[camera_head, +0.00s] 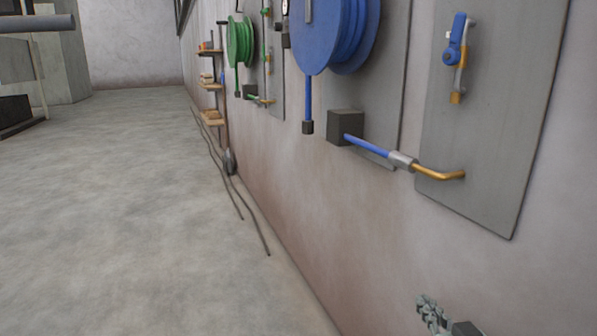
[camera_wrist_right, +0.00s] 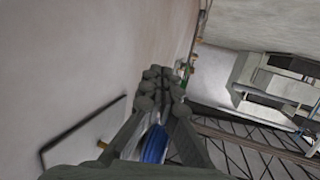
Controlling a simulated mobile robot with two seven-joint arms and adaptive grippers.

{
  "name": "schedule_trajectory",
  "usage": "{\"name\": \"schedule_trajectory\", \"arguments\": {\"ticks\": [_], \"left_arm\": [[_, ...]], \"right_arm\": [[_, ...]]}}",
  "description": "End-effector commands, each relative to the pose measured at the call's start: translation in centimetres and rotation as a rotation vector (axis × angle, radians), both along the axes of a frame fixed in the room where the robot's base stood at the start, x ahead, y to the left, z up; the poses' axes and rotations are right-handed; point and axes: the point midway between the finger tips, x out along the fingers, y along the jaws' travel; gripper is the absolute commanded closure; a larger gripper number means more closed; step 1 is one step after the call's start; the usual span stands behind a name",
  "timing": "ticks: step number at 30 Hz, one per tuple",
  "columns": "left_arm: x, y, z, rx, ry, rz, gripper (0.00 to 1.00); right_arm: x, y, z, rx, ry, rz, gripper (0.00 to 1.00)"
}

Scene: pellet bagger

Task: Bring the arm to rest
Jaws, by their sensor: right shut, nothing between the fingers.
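My right gripper (camera_head: 432,312) shows at the lower right of the head view, beside the wall and below the grey panel with the blue valve. In the right wrist view its fingers (camera_wrist_right: 163,88) are shut with nothing between them. Beyond the fingers in that view is a blue reel (camera_wrist_right: 154,146), partly hidden by them. My left gripper is not in the head view.
The wall (camera_head: 300,190) carries a large blue reel (camera_head: 325,35), a green reel (camera_head: 240,42), a grey panel (camera_head: 492,140) with a blue valve (camera_head: 454,52), and a blue hose (camera_head: 368,147) ending at a brass pipe (camera_head: 440,174).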

Motion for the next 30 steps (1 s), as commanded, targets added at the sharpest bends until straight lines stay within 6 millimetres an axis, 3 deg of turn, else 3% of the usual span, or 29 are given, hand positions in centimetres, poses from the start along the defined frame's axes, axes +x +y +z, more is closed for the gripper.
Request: {"name": "schedule_trajectory", "arguments": {"ticks": [1, 6, 9, 12, 15, 19, 30], "left_arm": [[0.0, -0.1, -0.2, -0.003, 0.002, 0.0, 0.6], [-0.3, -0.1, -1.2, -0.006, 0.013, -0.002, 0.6], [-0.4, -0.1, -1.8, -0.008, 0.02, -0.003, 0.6], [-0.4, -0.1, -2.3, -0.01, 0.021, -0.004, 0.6], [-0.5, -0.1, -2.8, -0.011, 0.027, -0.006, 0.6], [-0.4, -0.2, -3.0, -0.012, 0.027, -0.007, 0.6], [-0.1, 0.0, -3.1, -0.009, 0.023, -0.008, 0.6]], "right_arm": [[-1.4, -0.1, -3.6, -0.023, 0.113, -0.01, 1.0], [-8.3, -0.8, -14.7, -0.113, 0.495, -0.038, 1.0], [-13.4, -1.2, -19.8, -0.163, 0.706, -0.046, 1.0], [-18.3, -1.6, -23.4, -0.203, 0.881, -0.052, 1.0], [-22.1, -1.9, -25.4, -0.233, 1.007, -0.055, 1.0], [-24.7, -2.0, -26.6, -0.251, 1.093, -0.056, 1.0], [-25.2, -2.1, -26.8, -0.255, 1.109, -0.056, 1.0]]}}
